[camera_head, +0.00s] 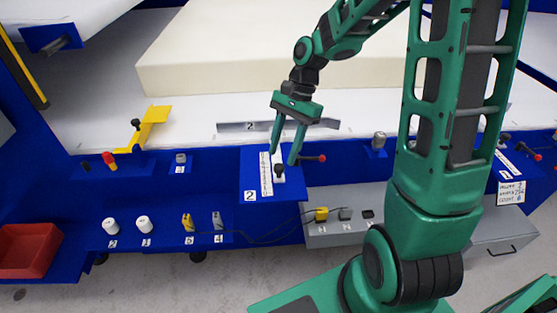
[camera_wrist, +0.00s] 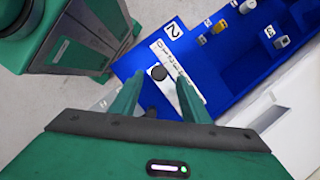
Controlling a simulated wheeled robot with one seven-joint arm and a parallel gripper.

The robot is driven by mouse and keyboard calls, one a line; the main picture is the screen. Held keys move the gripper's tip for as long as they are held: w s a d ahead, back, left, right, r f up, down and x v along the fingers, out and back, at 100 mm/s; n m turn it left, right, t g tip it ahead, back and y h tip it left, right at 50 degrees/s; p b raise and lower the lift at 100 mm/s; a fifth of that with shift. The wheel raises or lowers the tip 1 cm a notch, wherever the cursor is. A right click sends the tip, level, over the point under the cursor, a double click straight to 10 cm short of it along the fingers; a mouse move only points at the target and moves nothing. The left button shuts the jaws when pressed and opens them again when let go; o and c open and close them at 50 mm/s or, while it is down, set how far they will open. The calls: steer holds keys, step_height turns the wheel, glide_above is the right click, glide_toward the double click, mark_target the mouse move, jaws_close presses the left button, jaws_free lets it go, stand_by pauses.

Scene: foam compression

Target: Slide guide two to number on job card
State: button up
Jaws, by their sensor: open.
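The job card (camera_head: 511,192) is a small white card at the right with a few printed lines, too small to read surely.
A red-tipped lever (camera_head: 322,158) sticks out just right of the guide. A large cream foam block (camera_head: 220,55) lies behind. Left are a yellow bracket (camera_head: 150,125), white knobs (camera_head: 111,226) and a red bin (camera_head: 28,252). A grey box (camera_head: 350,228) with connectors stands below.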

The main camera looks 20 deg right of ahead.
mark_target(279, 166)
steer(key=shift+x, duration=1.85)
steer(key=shift+c, duration=0.7)
